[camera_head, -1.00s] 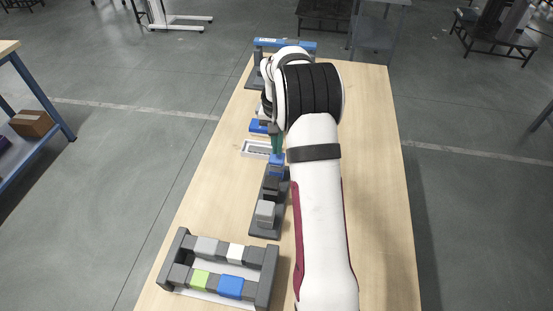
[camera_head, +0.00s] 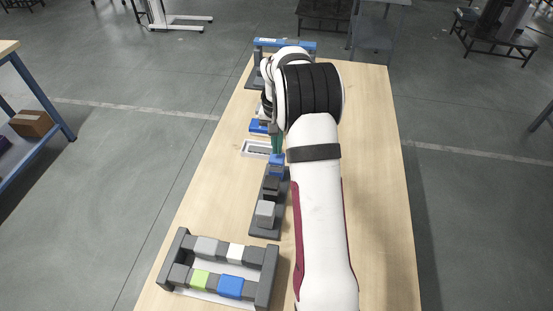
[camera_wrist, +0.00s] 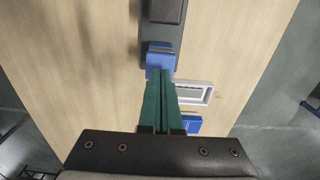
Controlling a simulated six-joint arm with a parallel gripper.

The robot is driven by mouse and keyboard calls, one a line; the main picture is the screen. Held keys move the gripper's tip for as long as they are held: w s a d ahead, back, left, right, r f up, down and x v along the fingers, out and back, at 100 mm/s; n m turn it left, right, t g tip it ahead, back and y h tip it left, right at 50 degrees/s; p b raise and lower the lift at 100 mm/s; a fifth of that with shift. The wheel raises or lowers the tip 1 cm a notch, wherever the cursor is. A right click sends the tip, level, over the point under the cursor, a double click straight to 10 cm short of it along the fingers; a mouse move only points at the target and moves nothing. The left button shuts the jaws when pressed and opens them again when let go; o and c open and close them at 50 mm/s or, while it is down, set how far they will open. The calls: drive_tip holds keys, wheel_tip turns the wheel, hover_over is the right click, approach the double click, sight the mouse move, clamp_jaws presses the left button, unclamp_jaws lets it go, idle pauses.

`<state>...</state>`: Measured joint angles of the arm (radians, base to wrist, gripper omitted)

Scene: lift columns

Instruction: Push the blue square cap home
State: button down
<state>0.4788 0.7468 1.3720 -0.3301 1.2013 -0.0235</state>
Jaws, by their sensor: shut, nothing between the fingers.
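The blue square cap (camera_head: 276,161) sits at the far end of a dark grey base (camera_head: 258,228) that also carries a black block and a grey block. In the wrist view the blue cap (camera_wrist: 160,57) is just ahead of the fingertips. My gripper (camera_head: 277,150) is shut and empty, its green fingers pointing down at the cap. In the wrist view the closed fingertips (camera_wrist: 160,76) overlap the cap's near edge; I cannot tell whether they touch it. How far the cap is seated is not clear.
A white tray (camera_head: 246,151) lies beside the base, with a blue part (camera_head: 258,127) beyond it. A grey rack (camera_head: 171,258) with coloured blocks stands at the near left. A blue-topped frame (camera_head: 270,42) stands at the far end. The table's right side is clear beyond my arm.

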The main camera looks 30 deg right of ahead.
sight(277, 157)
idle(0.6)
drive_tip(key=shift+f, duration=0.8)
drive_tip(key=shift+f, duration=0.1)
idle(0.7)
wheel_tip(277, 157, up, 8)
drive_tip(key=shift+r, duration=0.25)
idle(0.6)
